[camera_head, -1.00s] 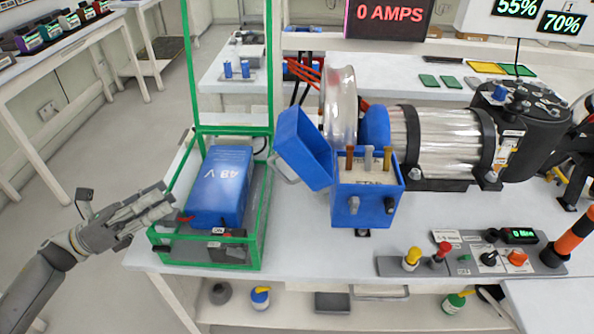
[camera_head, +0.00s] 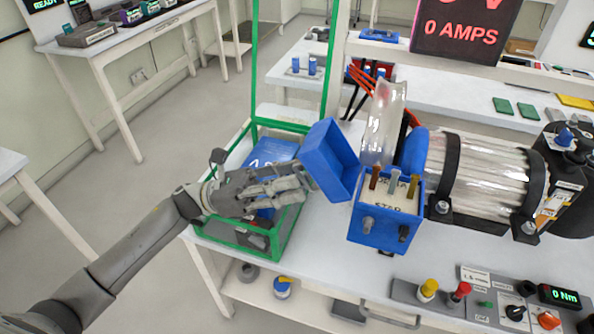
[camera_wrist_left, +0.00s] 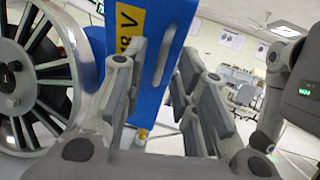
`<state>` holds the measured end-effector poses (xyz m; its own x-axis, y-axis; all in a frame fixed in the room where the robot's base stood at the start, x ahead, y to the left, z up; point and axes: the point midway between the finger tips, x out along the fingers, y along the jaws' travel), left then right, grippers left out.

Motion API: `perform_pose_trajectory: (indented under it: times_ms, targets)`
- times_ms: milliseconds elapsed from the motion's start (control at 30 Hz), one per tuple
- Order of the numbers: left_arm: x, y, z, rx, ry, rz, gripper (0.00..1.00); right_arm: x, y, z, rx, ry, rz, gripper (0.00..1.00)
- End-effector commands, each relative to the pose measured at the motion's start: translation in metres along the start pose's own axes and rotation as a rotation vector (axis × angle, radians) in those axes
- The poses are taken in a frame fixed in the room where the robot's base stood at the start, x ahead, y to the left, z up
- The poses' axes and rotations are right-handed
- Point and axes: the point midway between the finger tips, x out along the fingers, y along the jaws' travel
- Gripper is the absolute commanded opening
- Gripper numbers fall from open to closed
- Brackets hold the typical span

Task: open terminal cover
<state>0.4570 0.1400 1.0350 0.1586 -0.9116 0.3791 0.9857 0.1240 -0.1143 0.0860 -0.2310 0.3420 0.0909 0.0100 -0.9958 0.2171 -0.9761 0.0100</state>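The blue terminal cover (camera_head: 330,158) stands tilted open on the left of the blue terminal box (camera_head: 385,227). Three posts, brown, grey and gold, show uncovered on top of the box. My left gripper (camera_head: 304,188) is at the left edge of the cover, with its fingertips beside or overlapping it. In the left wrist view a blue panel with a yellow label (camera_wrist_left: 128,22), apparently the cover, lies between the spread fingers of my left gripper (camera_wrist_left: 160,62). I cannot tell whether the fingers touch it. My right gripper is not in view.
A green frame (camera_head: 290,127) around a blue battery (camera_head: 268,152) stands under and behind my left gripper. A silver motor (camera_head: 490,175) is right of the box. A control panel (camera_head: 490,303) with knobs lies at the front right. A spoked wheel (camera_wrist_left: 40,80) shows in the left wrist view.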

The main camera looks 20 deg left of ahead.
Motion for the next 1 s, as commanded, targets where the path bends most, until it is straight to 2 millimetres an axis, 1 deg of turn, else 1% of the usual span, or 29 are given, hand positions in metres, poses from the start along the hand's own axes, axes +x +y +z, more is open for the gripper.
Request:
perform_pose_trajectory:
  times_ms: [33, 133, 433, 467, 667, 833, 1000]
  targets:
    - [0.006, 0.0, 0.002, 0.0, -0.001, -0.001, 0.28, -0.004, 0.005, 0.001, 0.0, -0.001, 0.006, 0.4]
    - [0.013, 0.0, 0.001, -0.001, -0.001, 0.0, 0.28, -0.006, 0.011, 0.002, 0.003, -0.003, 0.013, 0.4]
    - [0.015, 0.0, 0.0, -0.001, 0.0, 0.0, 0.28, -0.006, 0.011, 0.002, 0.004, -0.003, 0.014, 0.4]
    - [0.015, 0.0, 0.0, -0.001, 0.0, 0.0, 0.27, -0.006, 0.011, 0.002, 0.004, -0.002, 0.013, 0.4]
    - [0.015, 0.0, 0.0, -0.001, 0.0, 0.0, 0.01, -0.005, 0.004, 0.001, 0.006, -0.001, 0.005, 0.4]
    - [0.014, 0.0, 0.0, -0.001, 0.0, 0.001, 0.0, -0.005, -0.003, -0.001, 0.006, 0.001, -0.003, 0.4]
    - [0.014, 0.0, 0.0, 0.0, 0.002, 0.002, 0.0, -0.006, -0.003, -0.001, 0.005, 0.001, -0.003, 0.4]
